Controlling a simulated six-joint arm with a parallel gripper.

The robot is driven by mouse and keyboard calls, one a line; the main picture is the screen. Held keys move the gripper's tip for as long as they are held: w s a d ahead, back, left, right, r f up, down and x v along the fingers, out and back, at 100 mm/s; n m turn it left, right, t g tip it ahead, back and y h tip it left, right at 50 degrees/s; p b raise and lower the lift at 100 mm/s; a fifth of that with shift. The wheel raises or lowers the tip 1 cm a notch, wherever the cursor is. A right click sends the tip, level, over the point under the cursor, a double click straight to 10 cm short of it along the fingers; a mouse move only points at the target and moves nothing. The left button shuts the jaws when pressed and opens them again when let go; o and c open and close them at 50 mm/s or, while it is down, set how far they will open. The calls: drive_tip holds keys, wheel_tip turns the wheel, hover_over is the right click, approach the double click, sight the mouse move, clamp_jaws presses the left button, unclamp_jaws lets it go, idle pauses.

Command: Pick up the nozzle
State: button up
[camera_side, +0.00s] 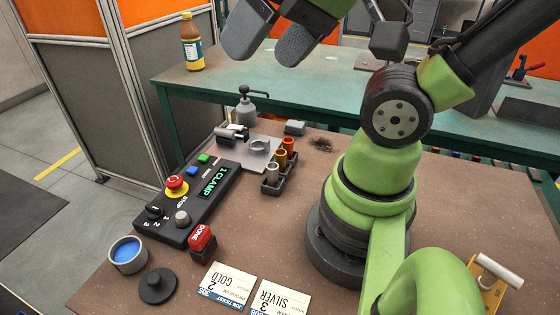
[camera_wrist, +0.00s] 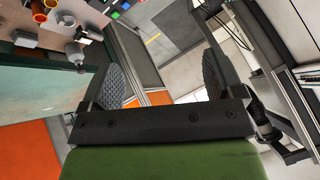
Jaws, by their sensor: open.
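Three small nozzles stand in a dark rack (camera_side: 264,189) on the brown bench in the side view. The front one is a silver nozzle (camera_side: 271,174), the middle one a gold nozzle (camera_side: 281,160), and the back one a copper-coloured nozzle (camera_side: 288,147). My gripper (camera_side: 272,40) is open and empty, high above and behind the rack at the top of the side view. In the wrist view my gripper (camera_wrist: 162,80) has its two ridged fingers wide apart with nothing between them. Orange-brown and grey bench parts show at that view's upper left, partly cut off.
A control box (camera_side: 196,205) with a CLAMP display stands left of the rack, beside a fixture plate (camera_side: 265,152). A red DONE button (camera_side: 201,238), a blue-filled cup (camera_side: 128,255), a dark knobbed lid (camera_side: 157,286), and GOLD (camera_side: 229,284) and SILVER (camera_side: 281,298) cards lie in front. A bottle (camera_side: 192,42) stands behind.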

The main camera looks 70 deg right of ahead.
drive_tip(key=c, duration=1)
drive_tip(key=shift+w, duration=0.1)
drive_tip(key=n+g+h, duration=0.2)
drive_tip(key=n+g, duration=0.4)
drive_tip(key=g, duration=0.1)
hover_over(280, 152)
wheel_tip(280, 152, down, 19)
drive_tip(key=shift+w+a+r, duration=0.1)
wheel_tip(280, 152, down, 4)
drive_tip(key=shift+r, duration=0.1)
drive_tip(key=shift+f, duration=3.05)
